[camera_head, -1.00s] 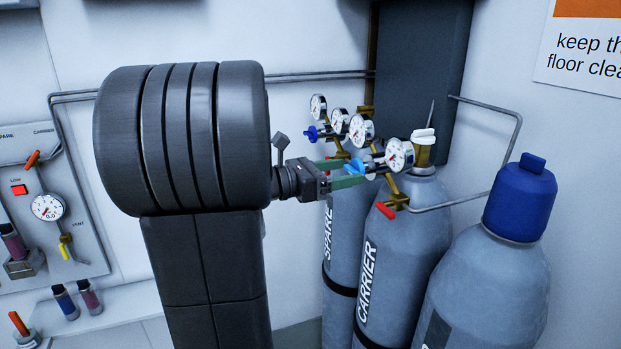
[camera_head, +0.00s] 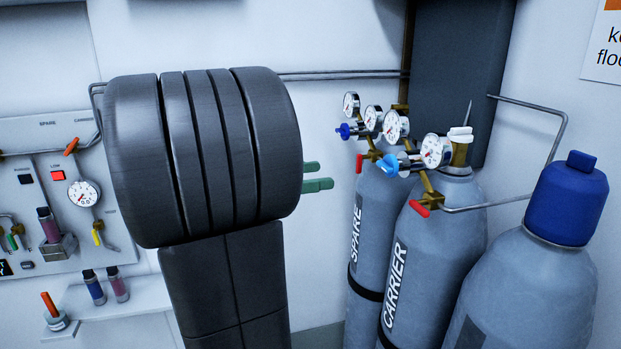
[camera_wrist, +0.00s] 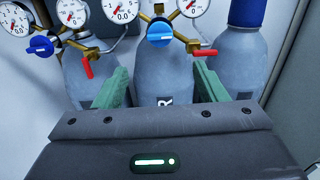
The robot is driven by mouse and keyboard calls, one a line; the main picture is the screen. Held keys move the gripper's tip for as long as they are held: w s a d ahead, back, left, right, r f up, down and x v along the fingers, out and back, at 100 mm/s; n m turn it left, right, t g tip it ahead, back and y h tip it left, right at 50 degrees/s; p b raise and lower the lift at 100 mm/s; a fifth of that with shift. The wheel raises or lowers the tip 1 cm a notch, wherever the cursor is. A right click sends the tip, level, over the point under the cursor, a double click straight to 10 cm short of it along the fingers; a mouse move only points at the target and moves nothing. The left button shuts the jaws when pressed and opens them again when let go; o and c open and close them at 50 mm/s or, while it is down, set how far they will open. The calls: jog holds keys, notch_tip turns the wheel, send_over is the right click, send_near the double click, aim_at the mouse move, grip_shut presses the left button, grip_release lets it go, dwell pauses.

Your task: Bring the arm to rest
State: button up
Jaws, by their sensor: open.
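My gripper (camera_head: 318,177) shows its two green fingertips past the right edge of my dark arm link in the head view. In the wrist view my gripper (camera_wrist: 160,88) has its green fingers spread wide with nothing between them. It is open, empty and clear of the regulators. The carrier cylinder (camera_head: 420,265) stands to the right with a light blue regulator knob (camera_head: 391,165); that knob also shows in the wrist view (camera_wrist: 160,35). My arm link hides most of the gripper body in the head view.
The spare cylinder (camera_head: 370,235) with a dark blue knob (camera_head: 344,131) stands beside the carrier cylinder. A blue-capped cylinder (camera_head: 530,285) stands at right. A gauge panel (camera_head: 110,215) and a shelf with vials (camera_head: 125,308) are at left. Open space lies between my gripper and the cylinders.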

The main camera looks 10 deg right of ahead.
aim_at(381, 168)
dwell(0.4)
jog(key=d+p, duration=0.1)
jog(key=d, duration=0.3)
jog(key=d+p, duration=0.1)
jog(key=d, duration=0.4)
jog(key=w+d+p, duration=0.1)
jog(key=d, duration=0.3)
jog(key=shift+d, duration=0.35)
jog(key=a+b, duration=0.3)
jog(key=a, duration=1.1)
jog(key=shift+d+m+b, duration=4.8)
jog(key=shift+d+m, duration=2)
jog(key=shift+d, duration=0.2)
